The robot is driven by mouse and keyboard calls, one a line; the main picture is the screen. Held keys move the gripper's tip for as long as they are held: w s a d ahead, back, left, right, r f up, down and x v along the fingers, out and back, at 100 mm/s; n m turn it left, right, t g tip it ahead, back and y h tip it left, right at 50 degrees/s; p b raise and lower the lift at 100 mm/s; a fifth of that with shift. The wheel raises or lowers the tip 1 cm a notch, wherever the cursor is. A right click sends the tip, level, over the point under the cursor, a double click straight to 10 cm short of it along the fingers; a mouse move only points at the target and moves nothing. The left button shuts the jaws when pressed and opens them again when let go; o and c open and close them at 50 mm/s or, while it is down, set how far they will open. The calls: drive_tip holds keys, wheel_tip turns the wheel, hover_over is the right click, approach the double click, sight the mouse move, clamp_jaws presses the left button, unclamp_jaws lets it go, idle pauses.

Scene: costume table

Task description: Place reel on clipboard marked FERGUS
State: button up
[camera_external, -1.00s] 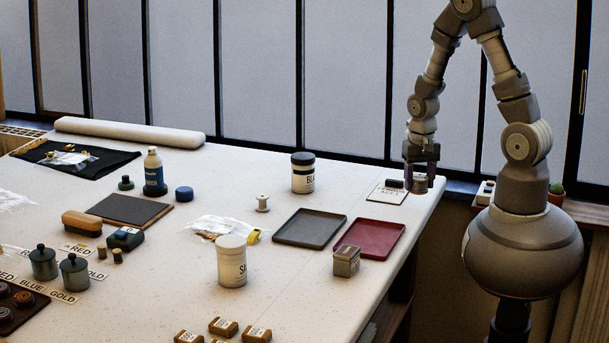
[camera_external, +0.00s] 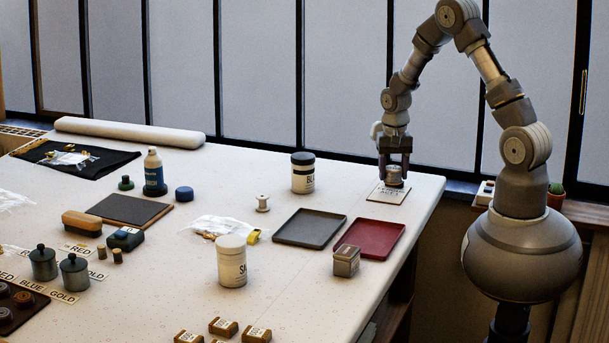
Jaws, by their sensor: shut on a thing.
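My gripper (camera_external: 394,165) points down at the far right of the table, its fingers shut on a small grey round thing (camera_external: 394,178). The fingers partly hide this thing, and its kind is hard to tell. It is over the upper part of a clipboard with a white sheet (camera_external: 388,195). I cannot tell whether it touches the clipboard. The lettering on the sheet is partly covered and too small to read surely. A pale spool-shaped reel (camera_external: 262,203) stands upright on the table, well to the left of my gripper.
A grey tray (camera_external: 310,228), a red tray (camera_external: 370,238) and a small metal tin (camera_external: 346,261) lie nearer the front. A white jar (camera_external: 231,265) stands further left. The table's right edge is close to the clipboard.

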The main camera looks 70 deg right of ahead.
sight(390, 180)
drive_tip(key=shift+w+d+f, duration=0.1)
drive_tip(key=shift+w+d, duration=0.1)
drive_tip(key=shift+w, duration=0.2)
drive_tip(key=shift+w+f, duration=0.1)
drive_tip(key=shift+f, duration=0.05)
wheel_tip(390, 180, down, 3)
drive_tip(key=shift+f+b, duration=0.15)
drive_tip(key=shift+b, duration=0.5)
drive_tip(key=o, duration=0.6)
drive_tip(key=shift+f, duration=0.1)
drive_tip(key=o, duration=0.5)
drive_tip(key=shift+c, duration=0.2)
drive_tip(key=shift+r, duration=0.2)
